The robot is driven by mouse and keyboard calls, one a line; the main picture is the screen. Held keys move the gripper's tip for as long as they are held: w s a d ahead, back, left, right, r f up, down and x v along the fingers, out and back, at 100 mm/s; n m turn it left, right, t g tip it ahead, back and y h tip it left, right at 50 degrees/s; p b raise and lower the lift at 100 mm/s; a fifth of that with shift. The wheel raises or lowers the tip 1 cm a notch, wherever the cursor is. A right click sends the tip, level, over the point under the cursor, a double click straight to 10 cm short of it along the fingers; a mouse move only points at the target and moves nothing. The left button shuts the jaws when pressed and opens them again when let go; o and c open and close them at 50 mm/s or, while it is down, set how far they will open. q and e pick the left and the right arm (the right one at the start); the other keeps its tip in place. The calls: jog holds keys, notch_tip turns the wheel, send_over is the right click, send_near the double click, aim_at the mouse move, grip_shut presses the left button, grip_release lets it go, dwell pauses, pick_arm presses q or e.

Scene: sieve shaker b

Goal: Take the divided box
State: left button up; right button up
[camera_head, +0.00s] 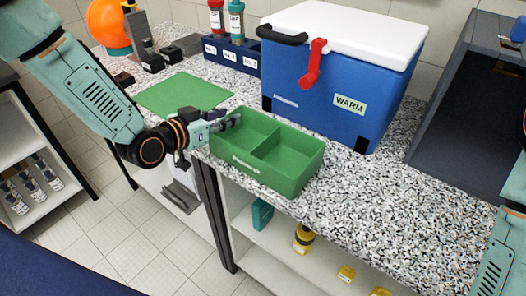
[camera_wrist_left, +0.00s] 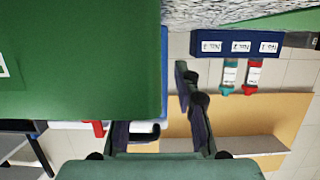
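The green divided box (camera_head: 291,181) stands upright on the speckled counter by its front edge, with one partition across it and a white label on its front wall. In the left wrist view the box (camera_wrist_left: 80,70) fills the upper left. My left gripper (camera_head: 228,122) is at the box's left rear rim. Its fingers are apart; in the left wrist view one finger runs behind the box and is partly hidden, the other is clear of it on the right. I cannot tell whether either touches the box. My right gripper is out of view.
A blue cooler (camera_head: 318,107) marked WARM, with a white lid and red latch, stands behind the box. A green mat (camera_head: 184,94) lies to the left. A blue rack (camera_head: 232,55) with bottles is at the back. A dark grey housing (camera_head: 460,110) stands at right.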

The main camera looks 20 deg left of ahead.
pick_arm(q)
jog(key=shift+w+d+f, duration=0.1)
jog(key=shift+w+d, duration=0.05)
jog(key=shift+w, duration=0.1)
jog(key=shift+c, duration=1.6)
jog(key=shift+s, duration=0.2)
grip_shut()
jog(key=shift+w, duration=0.15)
